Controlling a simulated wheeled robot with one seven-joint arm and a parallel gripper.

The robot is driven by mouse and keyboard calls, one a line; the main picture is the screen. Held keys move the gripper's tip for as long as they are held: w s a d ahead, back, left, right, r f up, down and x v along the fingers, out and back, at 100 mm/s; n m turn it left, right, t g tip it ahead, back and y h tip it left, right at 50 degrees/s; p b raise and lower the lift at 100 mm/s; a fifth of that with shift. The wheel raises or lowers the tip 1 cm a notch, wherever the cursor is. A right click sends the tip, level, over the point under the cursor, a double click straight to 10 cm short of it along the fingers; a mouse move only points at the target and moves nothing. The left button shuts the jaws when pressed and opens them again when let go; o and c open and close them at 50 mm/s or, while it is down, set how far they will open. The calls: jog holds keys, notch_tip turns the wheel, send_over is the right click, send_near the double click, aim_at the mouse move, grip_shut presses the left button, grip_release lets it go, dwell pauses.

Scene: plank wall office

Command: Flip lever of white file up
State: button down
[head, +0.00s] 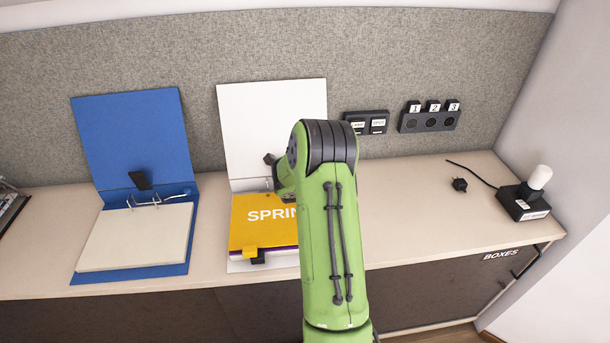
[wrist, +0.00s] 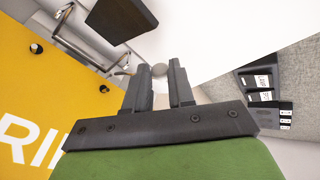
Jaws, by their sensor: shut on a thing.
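The white file (head: 271,115) lies open on the desk with its cover leaning against the grey partition. An orange sheet (head: 262,222) marked "SPRIN…" lies on it. In the wrist view, the metal ring mechanism (wrist: 86,52) shows beside the orange sheet. The lever's rounded tip (wrist: 158,70) sits between the fingers of my gripper (wrist: 163,82), which is shut on it. In the head view, my green arm hides the lever and the fingertips. I cannot tell the lever's exact angle.
A blue file (head: 135,135) lies open to the left. Switch panels (head: 366,122) and numbered sockets (head: 428,122) are on the partition at right.

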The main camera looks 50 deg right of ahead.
jog(key=shift+w+a+n+g+h+b, duration=0.3)
jog(key=shift+w+a+n+h+b, duration=0.4)
jog(key=shift+b, duration=0.95)
jog(key=shift+a, duration=0.1)
jog(key=c, duration=1)
grip_release()
jog(key=shift+a, duration=0.1)
jog(key=v, duration=1.5)
jog(key=shift+s+a+r, duration=0.15)
jog(key=shift+a+r, duration=0.05)
